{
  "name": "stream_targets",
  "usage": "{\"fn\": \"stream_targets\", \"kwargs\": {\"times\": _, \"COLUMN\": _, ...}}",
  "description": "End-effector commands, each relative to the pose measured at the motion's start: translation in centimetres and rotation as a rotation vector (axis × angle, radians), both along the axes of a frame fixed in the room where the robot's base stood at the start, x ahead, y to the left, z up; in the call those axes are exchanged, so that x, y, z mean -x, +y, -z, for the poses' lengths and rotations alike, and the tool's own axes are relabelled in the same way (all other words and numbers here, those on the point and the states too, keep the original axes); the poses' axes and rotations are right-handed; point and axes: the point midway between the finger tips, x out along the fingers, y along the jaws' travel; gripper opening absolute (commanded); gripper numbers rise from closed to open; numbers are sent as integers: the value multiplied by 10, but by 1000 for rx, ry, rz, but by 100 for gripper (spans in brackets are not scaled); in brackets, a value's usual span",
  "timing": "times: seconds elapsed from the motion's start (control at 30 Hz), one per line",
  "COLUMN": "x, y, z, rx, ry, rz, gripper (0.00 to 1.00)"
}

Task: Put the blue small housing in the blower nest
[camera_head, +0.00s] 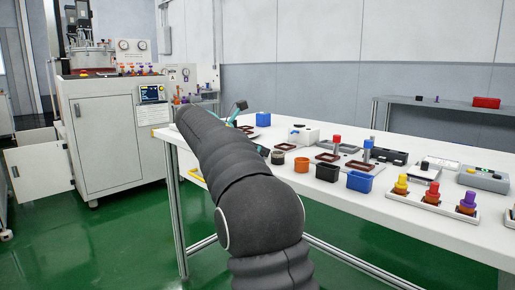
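Two blue housings stand on the white table. One blue housing (360,181) is open-topped and sits near the front edge, right of a black open box. The other blue housing (263,119) stands farther back, beyond my arm. I cannot tell which is the small one. A white block (304,134) with a dark top piece stands behind the brown frames; I cannot tell if it is the blower nest. My arm reaches across the table's left end. A dark, teal-tipped part (239,107) beside it may be my gripper; its fingers and any held thing are hidden.
A black box (327,172), an orange-brown round piece (301,164) and a dark round piece stand along the front edge. Red-topped and blue-topped posts rise behind them. Yellow, red and purple connectors (467,203) stand on a tray at right. A cabinet machine (115,135) stands left.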

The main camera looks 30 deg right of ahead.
Motion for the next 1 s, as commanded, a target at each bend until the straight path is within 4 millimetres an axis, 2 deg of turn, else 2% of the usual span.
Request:
{"fn": "stream_targets", "kwargs": {"times": 0.57, "x": -1, "y": 0, "z": 5, "rx": -1, "ry": -4, "rz": 0, "gripper": 64}}
{"fn": "stream_targets", "kwargs": {"times": 0.8, "x": 6, "y": 42, "z": -33, "rx": 0, "ry": -2, "rz": -4, "gripper": 64}}
{"fn": "stream_targets", "kwargs": {"times": 1.0, "x": 11, "y": 77, "z": -52, "rx": 0, "ry": -2, "rz": -4, "gripper": 64}}
